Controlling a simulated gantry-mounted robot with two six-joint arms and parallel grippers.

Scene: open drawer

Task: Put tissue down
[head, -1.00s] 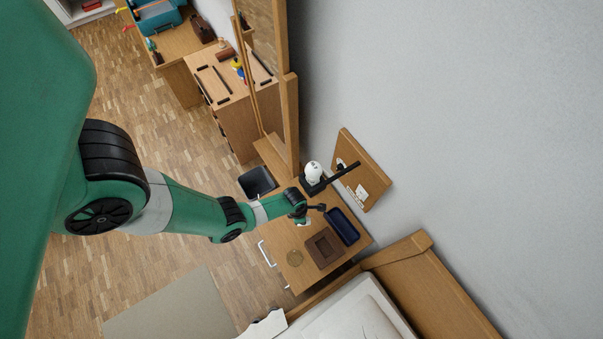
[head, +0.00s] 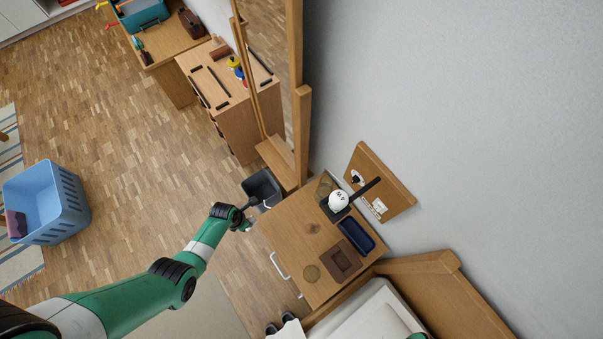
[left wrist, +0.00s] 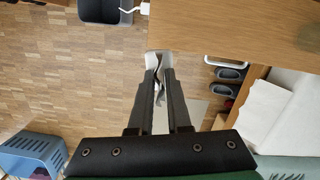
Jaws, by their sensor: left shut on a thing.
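The tissue (left wrist: 152,60) is white and crumpled, and shows at my left fingertips in the left wrist view. My left gripper (left wrist: 158,78) is shut on it. In the head view my left gripper (head: 246,218) is off the left edge of the wooden nightstand (head: 290,235), close to the dark bin (head: 262,184). The tissue is too small to make out there. In the left wrist view the bin (left wrist: 100,12) lies beyond the fingertips, up and to the left, and the nightstand edge (left wrist: 235,30) is to the right. My right gripper is not in view.
A blue basket (head: 45,203) stands at the far left. Wood floor is clear between basket and nightstand.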

